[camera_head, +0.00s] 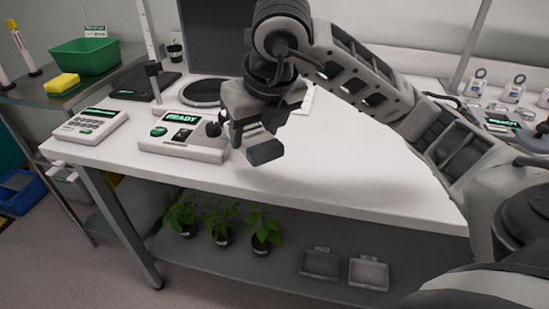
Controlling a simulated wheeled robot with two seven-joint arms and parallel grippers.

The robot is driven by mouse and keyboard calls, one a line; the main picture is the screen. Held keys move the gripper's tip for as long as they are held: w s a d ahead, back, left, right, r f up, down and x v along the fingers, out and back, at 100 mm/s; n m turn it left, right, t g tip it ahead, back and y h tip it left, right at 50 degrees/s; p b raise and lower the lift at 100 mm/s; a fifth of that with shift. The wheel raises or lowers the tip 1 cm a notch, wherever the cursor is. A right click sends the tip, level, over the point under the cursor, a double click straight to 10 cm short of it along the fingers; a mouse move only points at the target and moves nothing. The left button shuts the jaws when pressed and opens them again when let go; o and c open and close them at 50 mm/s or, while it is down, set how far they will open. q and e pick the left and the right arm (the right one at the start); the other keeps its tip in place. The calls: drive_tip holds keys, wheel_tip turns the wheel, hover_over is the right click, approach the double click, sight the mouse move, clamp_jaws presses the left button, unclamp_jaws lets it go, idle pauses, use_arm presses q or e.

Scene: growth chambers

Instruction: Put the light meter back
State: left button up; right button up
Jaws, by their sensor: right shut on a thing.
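My right gripper (248,140) reaches down over the front of the white bench, its arm coming in from the right. It is shut on a small pale thing with a green strip (252,128), which looks like the light meter. The fingers hide most of it. Just left of the gripper is a white device with a green READY display (183,138). A dark round knob (213,130) shows at its right end; I cannot tell whether it belongs to the device or the held thing. My left gripper is not in view.
A white keypad device (90,123) stands at the bench's left end. Behind are a stand with a dark round plate (205,92) and a dark panel (215,35). The white bench top (350,150) is clear right of the gripper. Potted plants (222,220) and trays (320,264) sit below.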

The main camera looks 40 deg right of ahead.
drive_tip(key=d+f, duration=0.2)
drive_tip(key=w+d+f, duration=0.1)
drive_tip(key=d+f, duration=0.1)
drive_tip(key=shift+w+f, duration=0.1)
drive_tip(key=shift+w+d+f, duration=0.2)
drive_tip(key=shift+d+f, duration=0.15)
drive_tip(key=shift+f, duration=0.1)
drive_tip(key=f, duration=0.3)
drive_tip(key=shift+w+d+f+b, duration=0.1)
drive_tip(key=shift+d+f+b, duration=0.05)
drive_tip(key=shift+d+b, duration=0.25)
drive_tip(key=shift+f, duration=0.35)
drive_tip(key=o, duration=1.2)
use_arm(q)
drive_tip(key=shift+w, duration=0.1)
